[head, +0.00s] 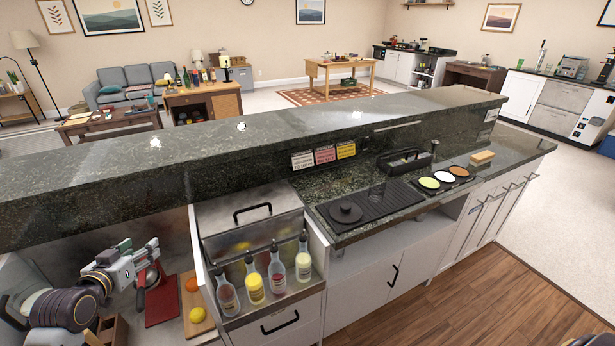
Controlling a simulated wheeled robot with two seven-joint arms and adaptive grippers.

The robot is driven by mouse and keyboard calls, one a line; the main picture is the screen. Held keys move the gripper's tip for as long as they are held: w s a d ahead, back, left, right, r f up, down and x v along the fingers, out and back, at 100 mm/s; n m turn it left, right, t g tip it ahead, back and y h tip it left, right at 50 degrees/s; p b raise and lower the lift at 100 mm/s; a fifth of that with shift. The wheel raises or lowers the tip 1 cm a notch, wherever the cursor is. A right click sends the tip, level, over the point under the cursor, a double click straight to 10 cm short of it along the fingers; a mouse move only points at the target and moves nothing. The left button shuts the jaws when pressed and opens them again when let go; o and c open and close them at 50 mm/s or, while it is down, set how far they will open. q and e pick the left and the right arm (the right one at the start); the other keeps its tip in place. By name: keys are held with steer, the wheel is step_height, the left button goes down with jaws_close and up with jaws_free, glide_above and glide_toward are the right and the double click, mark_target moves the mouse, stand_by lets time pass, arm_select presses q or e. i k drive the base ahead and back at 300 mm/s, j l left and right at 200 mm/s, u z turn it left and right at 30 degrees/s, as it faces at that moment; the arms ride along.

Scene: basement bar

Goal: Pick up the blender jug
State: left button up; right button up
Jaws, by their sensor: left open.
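My left gripper (140,246) is at the lower left, open and empty, above the low bay left of the steel bin. I cannot pick out the blender jug with certainty. A faint clear vessel (377,192) stands on the black ribbed mat (390,203) on the counter, well to the right of my gripper. A round black lid-like piece with a knob (345,212) sits on the mat's left part.
Several squeeze bottles (277,272) stand in front of the lidded steel bin (252,225). A red-based tool (161,302) and a board with an orange (192,284) and lemon (197,314) lie near my gripper. The raised stone ledge (240,137) runs behind.

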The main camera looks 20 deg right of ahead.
mark_target(22, 282)
steer(key=z, duration=1.2)
steer(key=u, duration=2.6)
